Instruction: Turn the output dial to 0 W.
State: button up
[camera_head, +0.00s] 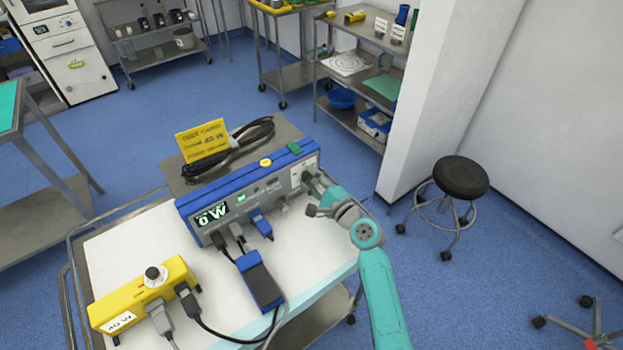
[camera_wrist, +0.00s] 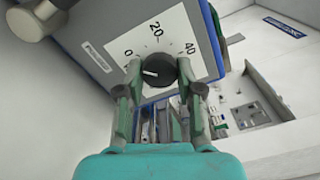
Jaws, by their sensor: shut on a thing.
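The blue and grey generator unit (camera_head: 248,190) stands on the cart, and its green display (camera_head: 211,214) reads 0 W. The black output dial (camera_wrist: 158,70) shows in the wrist view on a white scale plate (camera_wrist: 178,28) marked 0, 20 and 40. The dial's white mark points left, towards the 0 side. My gripper (camera_wrist: 160,84) is shut on the dial, one finger on each side. In the head view my gripper (camera_head: 314,194) is at the right end of the unit's front, covering much of the dial.
A yellow box (camera_head: 143,296) with a knob and a 40 W label sits at the cart's front left. A blue pedal-like block (camera_head: 259,280) and cables lie before the unit. A yellow test card (camera_head: 203,141) and coiled black cable (camera_head: 240,142) are behind. A stool (camera_head: 461,178) stands right.

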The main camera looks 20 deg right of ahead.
jog(key=o, duration=1.2)
jog(key=shift+c, duration=0.2)
jog(key=v, duration=1.2)
